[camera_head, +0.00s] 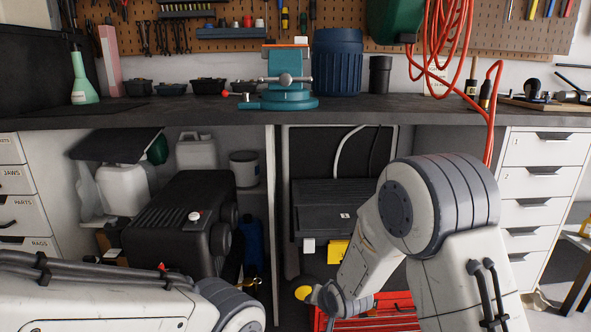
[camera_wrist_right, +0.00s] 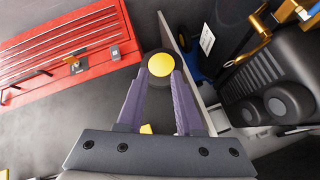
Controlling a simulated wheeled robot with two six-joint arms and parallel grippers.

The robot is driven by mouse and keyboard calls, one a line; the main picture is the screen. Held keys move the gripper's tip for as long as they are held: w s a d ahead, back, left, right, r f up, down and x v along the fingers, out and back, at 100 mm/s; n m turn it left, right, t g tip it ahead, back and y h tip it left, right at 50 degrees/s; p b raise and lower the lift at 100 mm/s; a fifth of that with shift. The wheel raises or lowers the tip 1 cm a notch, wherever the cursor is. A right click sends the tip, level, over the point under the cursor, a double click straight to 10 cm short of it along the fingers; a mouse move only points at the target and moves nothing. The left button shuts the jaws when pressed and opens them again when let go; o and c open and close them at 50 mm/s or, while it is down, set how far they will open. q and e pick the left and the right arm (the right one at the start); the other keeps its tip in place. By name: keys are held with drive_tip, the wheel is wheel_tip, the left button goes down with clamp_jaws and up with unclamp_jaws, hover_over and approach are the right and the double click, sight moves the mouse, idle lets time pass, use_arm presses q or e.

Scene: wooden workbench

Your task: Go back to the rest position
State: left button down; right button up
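My right arm comes in from the right in the head view and reaches down in front of the bench. Its gripper (camera_head: 322,295) is low, at bench-cupboard level. In the right wrist view the two purple fingers (camera_wrist_right: 158,84) close on the sides of a round black thing with a yellow disc (camera_wrist_right: 161,65) on its end. The yellow disc also shows in the head view (camera_head: 302,293). My left arm lies across the lower left of the head view; its gripper is outside the frame.
The workbench top (camera_head: 215,111) carries a teal vise (camera_head: 287,80) and a blue bin (camera_head: 338,62). Below are a black machine (camera_head: 180,228) and a red tool chest (camera_head: 395,318), which also shows in the wrist view (camera_wrist_right: 60,50). White drawers (camera_head: 541,185) stand at right.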

drive_tip(key=s+r+n+g, duration=0.3)
drive_tip(key=s+r, duration=0.1)
drive_tip(key=s, duration=0.7)
drive_tip(key=s+r+n+g+h+p, duration=0.15)
drive_tip(key=s+r+n, duration=0.3)
drive_tip(key=s, duration=0.55)
drive_tip(key=s+r+n+g, duration=0.3)
drive_tip(key=s+r, duration=0.1)
drive_tip(key=s, duration=0.7)
wheel_tip(320, 180, up, 39)
drive_tip(key=s+p, duration=0.1)
drive_tip(key=p, duration=3.7)
drive_tip(key=shift+a+f, duration=0.2)
drive_tip(key=shift+a, duration=0.05)
